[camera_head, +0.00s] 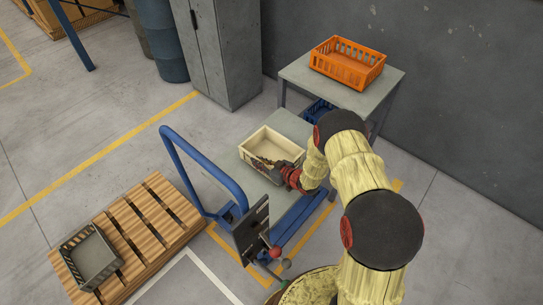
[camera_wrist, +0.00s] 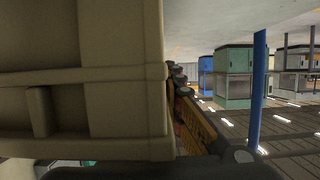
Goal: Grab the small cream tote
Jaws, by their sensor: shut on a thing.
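The small cream tote (camera_head: 262,145) is an open, empty-looking box over the grey platform of the blue-handled cart. In the head view my gripper (camera_head: 271,165) is at the tote's near right wall, shut on it. In the wrist view the tote's ribbed outer wall (camera_wrist: 80,90) fills the left half, with an orange and black finger (camera_wrist: 190,120) against its edge. The other finger is hidden. I cannot tell whether the tote rests on the platform or is just above it.
An orange crate (camera_head: 347,62) stands on a grey table (camera_head: 383,95), with a blue crate (camera_head: 318,110) below. The blue cart handle (camera_head: 205,160) rises left of the tote. A grey crate (camera_head: 90,256) sits on a wooden pallet (camera_head: 150,220). A grey cabinet (camera_head: 217,50) stands behind.

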